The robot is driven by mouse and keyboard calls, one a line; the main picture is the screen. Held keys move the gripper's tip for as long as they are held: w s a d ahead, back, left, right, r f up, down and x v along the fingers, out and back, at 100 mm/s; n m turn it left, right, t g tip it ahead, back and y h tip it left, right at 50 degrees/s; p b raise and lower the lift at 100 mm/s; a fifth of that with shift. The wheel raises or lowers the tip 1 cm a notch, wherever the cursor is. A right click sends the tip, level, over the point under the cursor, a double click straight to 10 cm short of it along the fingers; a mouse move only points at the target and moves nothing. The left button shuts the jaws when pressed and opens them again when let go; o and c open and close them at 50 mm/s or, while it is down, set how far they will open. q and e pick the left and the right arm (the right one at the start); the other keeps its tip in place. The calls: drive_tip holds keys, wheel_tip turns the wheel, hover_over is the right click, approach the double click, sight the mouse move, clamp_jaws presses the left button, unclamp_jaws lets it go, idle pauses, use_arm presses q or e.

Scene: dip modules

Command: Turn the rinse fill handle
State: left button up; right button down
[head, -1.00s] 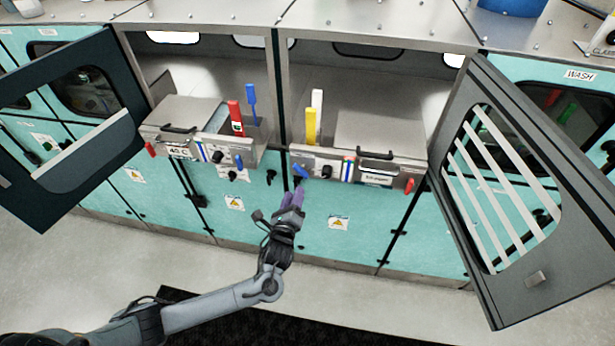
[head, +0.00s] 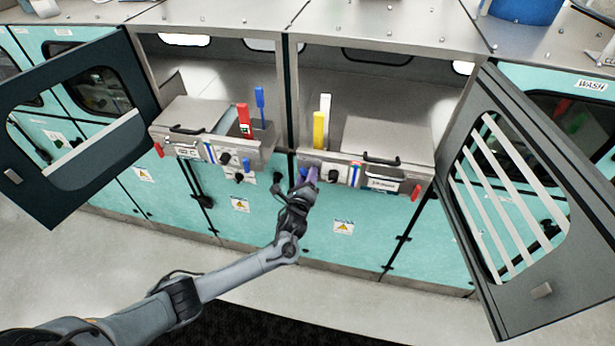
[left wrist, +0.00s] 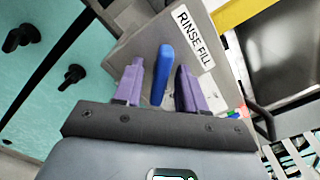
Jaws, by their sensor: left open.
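The rinse fill handle (left wrist: 163,72) is a blue lever beside a white label (left wrist: 194,37) reading "RINSE FILL" in the left wrist view. My left gripper (left wrist: 158,82) is open, with one purple finger on each side of the handle. I cannot tell whether either finger touches it. In the head view my left gripper (head: 308,178) is at the left end of the right module's front panel (head: 345,172) and mostly hides the handle. My right gripper is not in view.
Two dark cabinet doors stand open, on the left (head: 140,95) and right (head: 465,200). The left module (head: 190,118) has its own blue handle (head: 246,165) and a red lever (head: 244,120). Black knobs (left wrist: 22,38) sit on the teal panel below.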

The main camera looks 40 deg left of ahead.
use_arm(q)
clamp_jaws()
drive_tip(key=shift+n, duration=0.3)
drive_tip(key=n, duration=0.8)
drive_tip(key=shift+r, duration=0.1)
idle(0.3)
drive_tip(key=shift+n, duration=0.4)
unclamp_jaws()
drive_tip(key=shift+s+d, duration=0.1)
